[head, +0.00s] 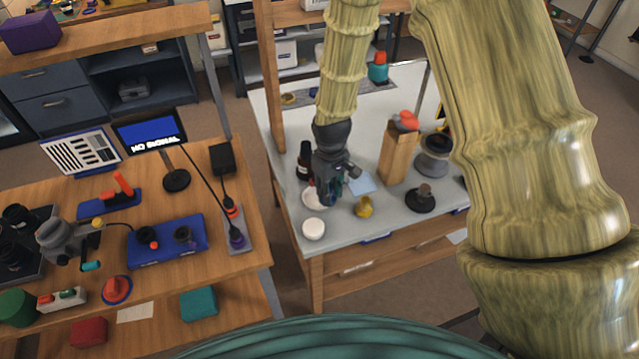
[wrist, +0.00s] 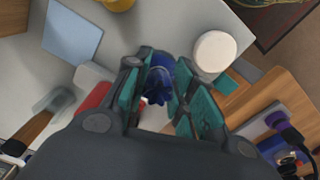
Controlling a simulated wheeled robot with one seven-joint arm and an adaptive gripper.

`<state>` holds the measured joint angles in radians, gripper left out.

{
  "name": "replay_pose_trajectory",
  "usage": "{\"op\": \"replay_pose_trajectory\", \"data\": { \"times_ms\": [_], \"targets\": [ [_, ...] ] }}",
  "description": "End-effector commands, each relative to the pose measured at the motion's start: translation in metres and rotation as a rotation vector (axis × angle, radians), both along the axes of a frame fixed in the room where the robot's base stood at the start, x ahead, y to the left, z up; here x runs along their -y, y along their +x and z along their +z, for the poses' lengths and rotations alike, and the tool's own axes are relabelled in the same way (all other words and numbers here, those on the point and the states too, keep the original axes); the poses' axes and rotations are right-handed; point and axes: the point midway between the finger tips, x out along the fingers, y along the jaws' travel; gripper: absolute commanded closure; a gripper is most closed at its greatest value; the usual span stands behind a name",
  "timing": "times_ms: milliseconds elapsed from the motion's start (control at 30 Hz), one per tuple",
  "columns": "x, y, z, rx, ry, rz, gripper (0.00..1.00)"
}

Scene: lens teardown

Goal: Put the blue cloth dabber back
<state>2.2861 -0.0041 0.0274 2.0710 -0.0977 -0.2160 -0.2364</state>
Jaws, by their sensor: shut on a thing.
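The blue dabber (wrist: 158,84) is between the teal-padded fingers of my gripper (wrist: 161,72) in the wrist view, with its dark blue end showing. In the head view my gripper (head: 329,192) points down over the near left part of the grey-white table, above a white dish (head: 309,197). My gripper hides part of the dish, and the dabber is hard to make out there. My gripper is shut on the dabber. I cannot tell whether the dabber touches the dish.
A round white lidded jar (head: 313,229) stands near the table's front corner. A dark bottle (head: 305,160) is close behind my gripper. The table's left edge is near.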

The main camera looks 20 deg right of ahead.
Motion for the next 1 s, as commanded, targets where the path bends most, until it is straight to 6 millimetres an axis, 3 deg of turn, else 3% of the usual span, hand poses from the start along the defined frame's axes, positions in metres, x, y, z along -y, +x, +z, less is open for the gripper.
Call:
{"op": "replay_pose_trajectory", "data": {
  "times_ms": [100, 300, 533, 1000],
  "targets": [
    [-0.007, 0.022, 0.000, 0.000, -0.001, 0.001, 1.00],
    [-0.013, 0.044, -0.004, -0.001, -0.001, -0.001, 1.00],
    [-0.014, 0.046, -0.009, -0.002, -0.001, -0.001, 1.00],
    [-0.014, 0.046, -0.040, -0.001, 0.000, -0.001, 1.00]
  ]
}}
